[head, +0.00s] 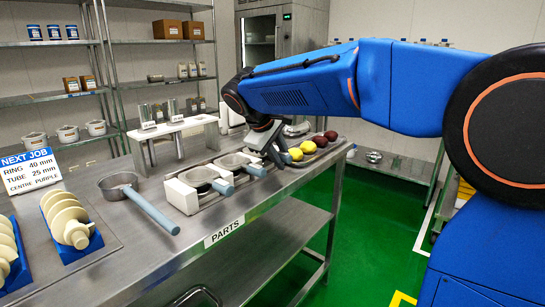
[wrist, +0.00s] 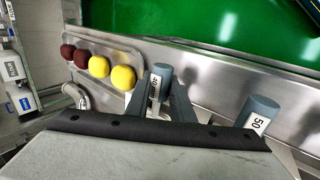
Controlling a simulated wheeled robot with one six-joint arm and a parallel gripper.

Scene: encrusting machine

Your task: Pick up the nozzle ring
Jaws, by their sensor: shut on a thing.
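My gripper (wrist: 162,97) is shut on the grey-blue handle of the nozzle ring marked 40 (wrist: 160,78). It also shows in the head view (head: 272,148), low over the parts bench beyond two handled rings. The held ring's body is hidden behind my gripper in both views, so I cannot tell whether it is clear of its seat. A handle marked 50 (wrist: 258,114) stands beside it to the right in the wrist view. A sign (head: 32,171) reads ring 40 mm, tube 25 mm, centre purple.
Handled rings (head: 222,187) sit in white holders on the bench. A handled pan (head: 125,191) lies left, near pale discs in blue racks (head: 70,225). Yellow and dark red balls (wrist: 100,66) lie in a tray close by. A white stand (head: 170,127) holds metal tubes behind.

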